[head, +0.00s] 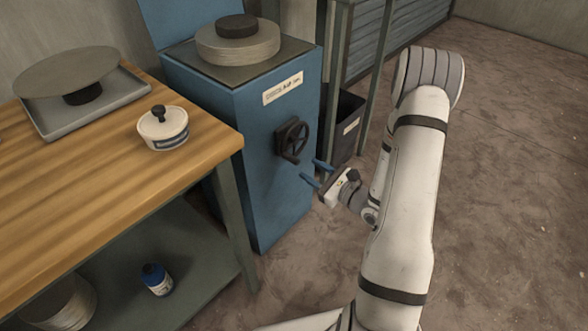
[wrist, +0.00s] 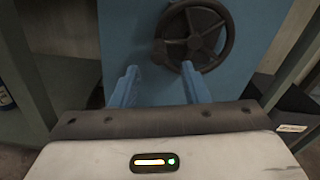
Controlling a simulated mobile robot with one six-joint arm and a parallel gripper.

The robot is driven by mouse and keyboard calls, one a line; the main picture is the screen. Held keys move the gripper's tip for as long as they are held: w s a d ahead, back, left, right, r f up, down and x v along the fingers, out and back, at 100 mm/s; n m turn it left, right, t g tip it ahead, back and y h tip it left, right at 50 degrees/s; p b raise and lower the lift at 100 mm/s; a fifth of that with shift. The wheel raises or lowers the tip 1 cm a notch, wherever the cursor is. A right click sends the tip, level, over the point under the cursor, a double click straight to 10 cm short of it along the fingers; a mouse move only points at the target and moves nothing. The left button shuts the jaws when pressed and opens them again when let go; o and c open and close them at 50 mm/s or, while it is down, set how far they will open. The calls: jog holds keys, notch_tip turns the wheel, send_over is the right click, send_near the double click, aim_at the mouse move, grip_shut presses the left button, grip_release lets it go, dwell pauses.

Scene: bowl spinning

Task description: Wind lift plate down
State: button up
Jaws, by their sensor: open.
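A black handwheel (head: 291,138) with spokes and a crank knob is on the side of the blue machine cabinet (head: 232,135). It also shows in the wrist view (wrist: 196,34), ahead of my fingers. On the cabinet's top is a round plate (head: 238,46) with a dark round piece on it. My gripper (head: 311,171) has two blue fingers, held apart and empty. It is to the lower right of the wheel in the head view. In the wrist view its fingertips (wrist: 160,72) point toward the wheel's lower part, and I see no contact.
A wooden bench (head: 120,185) stands left, with a lidded white pot (head: 163,128) and a grey tray (head: 60,118) under a round disc. A blue-capped bottle (head: 156,279) is on the lower shelf. A dark bin (head: 346,125) stands behind the gripper. The floor to the right is clear.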

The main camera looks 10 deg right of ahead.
aim_at(298, 163)
jog(key=shift+w+a+f, duration=0.1)
jog(key=shift+a+f, duration=0.05)
jog(key=b+x, duration=0.2)
jog(key=x, duration=0.5)
jog(key=shift+w+a, duration=0.1)
grip_shut()
